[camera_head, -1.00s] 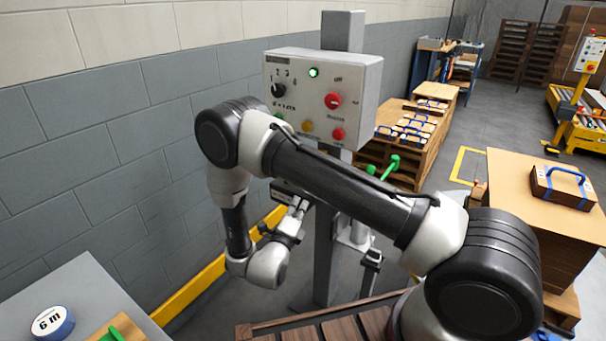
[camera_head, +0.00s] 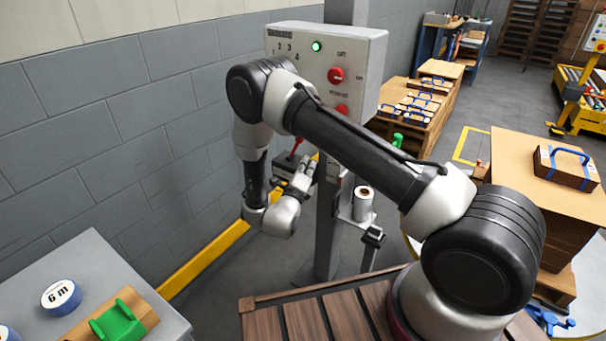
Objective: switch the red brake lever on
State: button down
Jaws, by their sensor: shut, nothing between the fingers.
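The red brake lever (camera_head: 297,146) shows as a short red stick rising from a dark box on the grey post, below the control panel. My arm's upper link covers part of the space around it. My gripper (camera_head: 305,168) is just below and to the right of the lever, very close to it. It is shut with nothing in it. I cannot tell whether its fingers touch the lever or its box.
The grey control panel (camera_head: 372,75) with red knobs and a lit green lamp (camera_head: 316,46) is above my gripper. A slatted wooden pallet (camera_head: 300,325) lies in front.

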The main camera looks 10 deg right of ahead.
jog(key=w, duration=0.1)
jog(key=w+r, duration=0.1)
jog(key=w, duration=0.2)
jog(key=shift+d+r, duration=0.2)
jog(key=shift+d, duration=0.1)
jog(key=shift+w+a+r, duration=0.1)
jog(key=shift+w+r, duration=0.2)
jog(key=shift+w, duration=0.45)
jog(key=shift+r, duration=0.15)
jog(key=shift+w+a+r+n, duration=0.15)
jog(key=shift+w+n, duration=0.05)
jog(key=shift+n, duration=0.2)
